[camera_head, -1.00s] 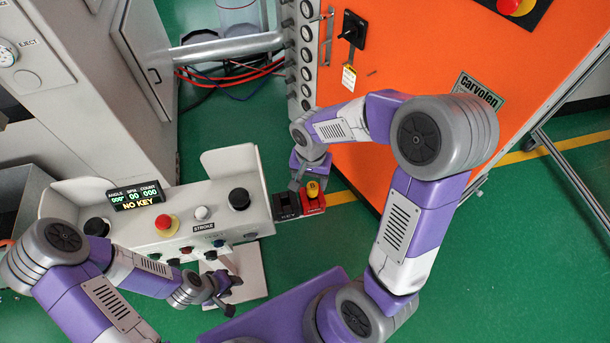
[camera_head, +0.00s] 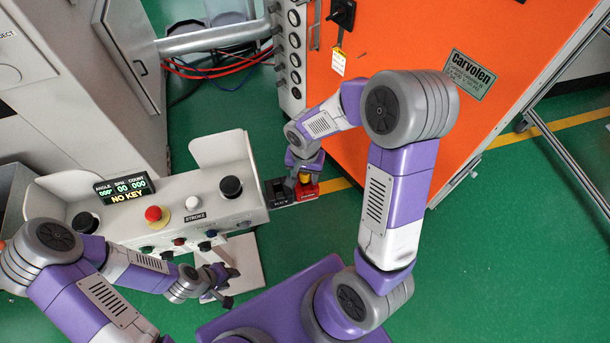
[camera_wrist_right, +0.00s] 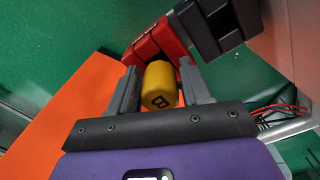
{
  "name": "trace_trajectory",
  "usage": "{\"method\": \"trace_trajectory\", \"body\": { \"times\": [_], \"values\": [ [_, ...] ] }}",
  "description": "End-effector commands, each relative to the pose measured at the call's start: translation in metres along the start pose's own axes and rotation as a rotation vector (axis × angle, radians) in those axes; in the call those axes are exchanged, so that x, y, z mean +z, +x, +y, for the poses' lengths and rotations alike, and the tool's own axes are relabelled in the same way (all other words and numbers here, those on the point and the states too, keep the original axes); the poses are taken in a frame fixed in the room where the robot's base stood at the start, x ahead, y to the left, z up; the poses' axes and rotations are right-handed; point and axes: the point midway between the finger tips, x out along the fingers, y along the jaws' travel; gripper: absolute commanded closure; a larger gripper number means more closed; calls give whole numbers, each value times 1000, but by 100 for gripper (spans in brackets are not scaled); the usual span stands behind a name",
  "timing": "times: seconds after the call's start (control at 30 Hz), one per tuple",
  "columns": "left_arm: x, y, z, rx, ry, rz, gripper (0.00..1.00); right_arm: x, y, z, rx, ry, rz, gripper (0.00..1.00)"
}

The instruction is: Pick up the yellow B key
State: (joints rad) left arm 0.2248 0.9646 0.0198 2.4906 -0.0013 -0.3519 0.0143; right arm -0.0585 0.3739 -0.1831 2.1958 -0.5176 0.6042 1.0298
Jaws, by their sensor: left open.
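The yellow B key (camera_head: 304,177) is at the red holder (camera_head: 307,190) on the right end of the control console. In the right wrist view the yellow key (camera_wrist_right: 159,87) shows its letter B and lies between the two fingers of my right gripper (camera_wrist_right: 161,85). My left gripper (camera_head: 228,287) is open and empty in front of the console, well away from the key.
The console (camera_head: 170,205) has a display reading NO KEY, a red button (camera_head: 153,213) and black knobs. A black KEY block (camera_head: 280,192) adjoins the red holder. The orange cabinet (camera_head: 420,45) stands close behind my right arm. Green floor is free at the right.

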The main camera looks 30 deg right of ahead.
Motion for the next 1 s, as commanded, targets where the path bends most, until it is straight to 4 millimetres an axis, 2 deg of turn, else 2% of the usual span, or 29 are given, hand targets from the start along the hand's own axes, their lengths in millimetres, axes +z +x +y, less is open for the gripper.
{"method": "trace_trajectory", "body": {
  "times": [0.03, 0.27, 0.57, 1.0],
  "values": [
    [0, 0, 0, 0, 0, 0, 60, 0, 0, 0, 0, 0, 0, 61],
    [0, 0, 0, 0, 0, 0, 60, 0, 0, 0, 0, 0, 0, 96],
    [0, -2, 1, 0, 0, 0, 60, 0, -6, 0, -2, 0, 2, 97],
    [1, -24, 9, 0, 0, 0, 60, 0, -87, -1, -4, -1, 3, 97]
  ]
}}
